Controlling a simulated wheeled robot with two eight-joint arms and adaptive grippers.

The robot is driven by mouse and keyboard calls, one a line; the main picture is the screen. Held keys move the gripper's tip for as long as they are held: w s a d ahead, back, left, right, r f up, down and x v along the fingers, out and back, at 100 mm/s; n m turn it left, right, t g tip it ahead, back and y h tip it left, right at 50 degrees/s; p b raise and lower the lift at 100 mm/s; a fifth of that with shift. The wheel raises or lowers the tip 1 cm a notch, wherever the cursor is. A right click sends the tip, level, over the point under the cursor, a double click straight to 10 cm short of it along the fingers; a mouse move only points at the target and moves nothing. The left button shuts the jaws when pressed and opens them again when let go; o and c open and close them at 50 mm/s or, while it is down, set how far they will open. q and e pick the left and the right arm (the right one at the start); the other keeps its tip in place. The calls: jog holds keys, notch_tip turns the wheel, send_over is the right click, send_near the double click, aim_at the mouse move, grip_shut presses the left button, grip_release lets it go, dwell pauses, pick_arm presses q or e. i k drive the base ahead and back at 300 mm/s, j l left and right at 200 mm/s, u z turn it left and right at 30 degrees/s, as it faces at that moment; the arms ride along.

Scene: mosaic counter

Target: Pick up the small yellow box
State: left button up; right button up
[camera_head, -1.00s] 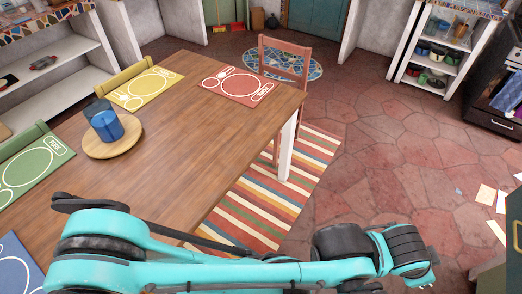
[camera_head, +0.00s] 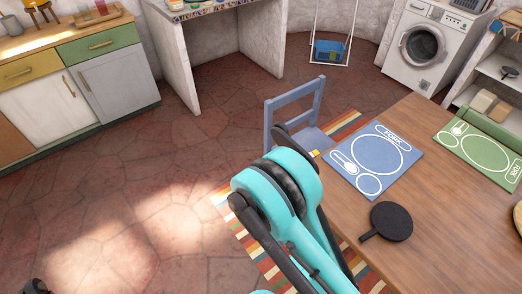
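A very small yellow patch (camera_head: 314,153) shows at the table's corner, beside the blue placemat and close to my teal arm; it is too small to tell for certain that it is the yellow box. My teal and black arm rises from the bottom centre in front of the table edge and hides part of the table and the striped rug. No gripper fingers show in the head view. A small dark piece at the bottom left edge is too cut off to identify.
The wooden table (camera_head: 435,225) at right bears a blue placemat (camera_head: 345,180), a green placemat (camera_head: 470,165) and a black round board (camera_head: 391,221). A blue chair (camera_head: 290,110) stands at its far end. Cabinets (camera_head: 120,80) line the left wall. Open tiled floor lies between.

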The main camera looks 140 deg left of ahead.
aim_at(314, 153)
jog(key=u, duration=4.1)
jog(key=i+j+z, duration=0.5)
jog(key=z, duration=0.2)
jog(key=i+j+z, duration=0.15)
jog(key=j+z, duration=0.2)
jog(key=i+j+z, duration=0.1)
jog(key=j+z, duration=0.2)
jog(key=j, duration=0.2)
